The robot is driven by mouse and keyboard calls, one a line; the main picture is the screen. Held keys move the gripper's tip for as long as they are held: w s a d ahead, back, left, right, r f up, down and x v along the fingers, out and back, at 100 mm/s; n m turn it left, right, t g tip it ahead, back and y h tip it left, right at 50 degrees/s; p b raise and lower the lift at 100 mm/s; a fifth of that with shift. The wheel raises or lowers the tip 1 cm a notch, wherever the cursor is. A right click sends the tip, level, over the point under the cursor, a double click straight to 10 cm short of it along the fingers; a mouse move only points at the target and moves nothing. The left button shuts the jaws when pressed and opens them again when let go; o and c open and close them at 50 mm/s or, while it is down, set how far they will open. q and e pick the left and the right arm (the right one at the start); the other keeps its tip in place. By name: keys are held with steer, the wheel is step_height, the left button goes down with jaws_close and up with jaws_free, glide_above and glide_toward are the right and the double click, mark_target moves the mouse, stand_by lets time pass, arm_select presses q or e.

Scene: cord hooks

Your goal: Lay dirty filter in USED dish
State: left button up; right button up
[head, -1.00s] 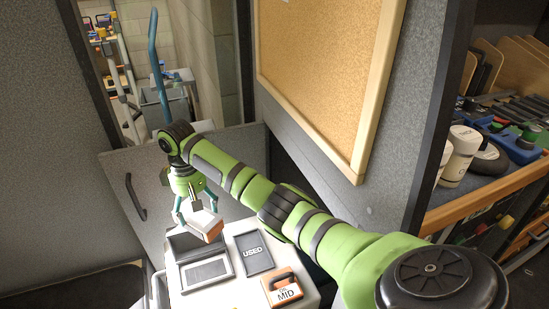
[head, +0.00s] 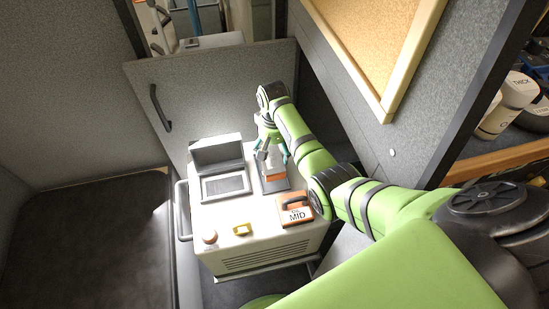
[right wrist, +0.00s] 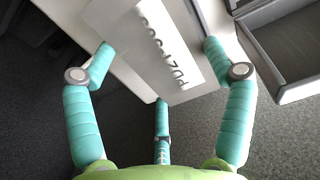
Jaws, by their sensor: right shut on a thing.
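My right gripper (head: 268,158) is shut on a filter (head: 276,179), a pale block with an orange side. It is held over the dark USED dish (head: 268,189) on the white cart; the filter and fingers cover most of the dish and its label. I cannot tell whether the filter touches the dish. In the right wrist view, the filter (right wrist: 150,45) shows as a pale panel with dark lettering between the teal fingers of the gripper (right wrist: 160,62). My left gripper is not in view.
An open grey case (head: 226,186) with its lid up stands left of the dish. An orange-and-white MID box (head: 295,211) sits in front, with a yellow item (head: 242,229) and a round knob (head: 209,237) on the cart top (head: 255,213). A grey panel door (head: 215,95) stands behind.

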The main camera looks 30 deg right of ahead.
mark_target(274, 152)
step_height(274, 152, down, 4)
steer(key=shift+r+b, duration=0.25)
steer(key=shift+b, duration=0.1)
steer(key=shift+f, duration=0.35)
steer(key=shift+f, duration=0.2)
steer(key=o, duration=1.1)
